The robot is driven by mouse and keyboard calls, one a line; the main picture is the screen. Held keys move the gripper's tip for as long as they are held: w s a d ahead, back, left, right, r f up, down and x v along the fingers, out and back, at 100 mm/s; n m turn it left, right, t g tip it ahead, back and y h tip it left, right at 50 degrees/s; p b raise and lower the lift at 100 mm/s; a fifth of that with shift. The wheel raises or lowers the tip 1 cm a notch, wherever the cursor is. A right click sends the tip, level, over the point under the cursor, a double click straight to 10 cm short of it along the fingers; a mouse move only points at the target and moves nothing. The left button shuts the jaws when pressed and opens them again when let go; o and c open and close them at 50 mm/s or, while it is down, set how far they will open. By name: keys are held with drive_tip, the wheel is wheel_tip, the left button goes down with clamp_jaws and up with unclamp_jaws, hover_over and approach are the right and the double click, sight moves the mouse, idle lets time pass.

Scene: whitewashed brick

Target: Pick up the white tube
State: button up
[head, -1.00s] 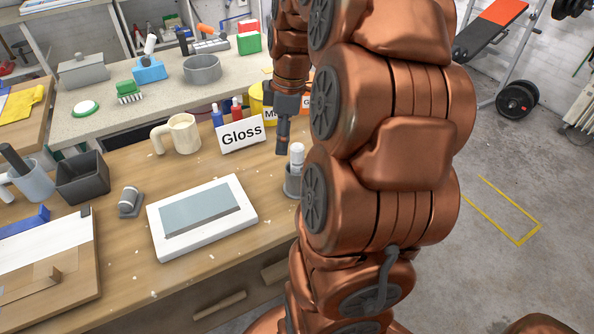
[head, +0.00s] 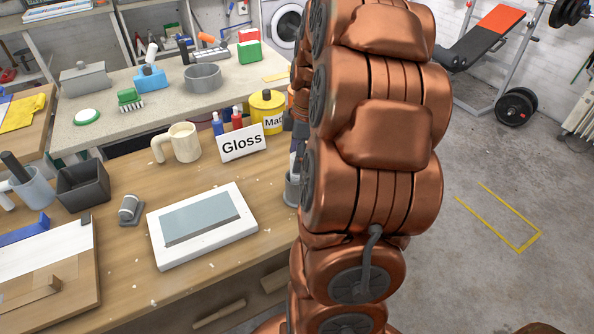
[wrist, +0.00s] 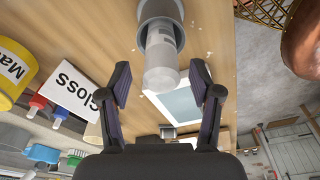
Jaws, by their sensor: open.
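The white tube (wrist: 162,52) stands in a grey cup (wrist: 150,10) at the top of the wrist view, its capped end toward me. My gripper (wrist: 162,84) is open, with one dark finger on either side of the tube's capped end; I see gaps and cannot tell how far the tube reaches between them. In the head view the grey cup (head: 291,190) shows at the bench's right edge, partly behind my arm. My arm covers most of the tube and gripper there.
A Gloss sign (head: 241,143), red and blue bottles and a yellow can (head: 267,108) stand close by. A beige mug (head: 182,142) is farther left. A white board with a grey plate (head: 201,222) lies in front. A small white roll on a grey stand (head: 130,210) sits left.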

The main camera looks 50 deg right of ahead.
sight(297, 176)
drive_tip(key=shift+w+a+f, duration=0.1)
drive_tip(key=shift+a+f, duration=0.05)
drive_tip(key=shift+f, duration=1.2)
drive_tip(key=shift+c, duration=0.2)
clamp_jaws()
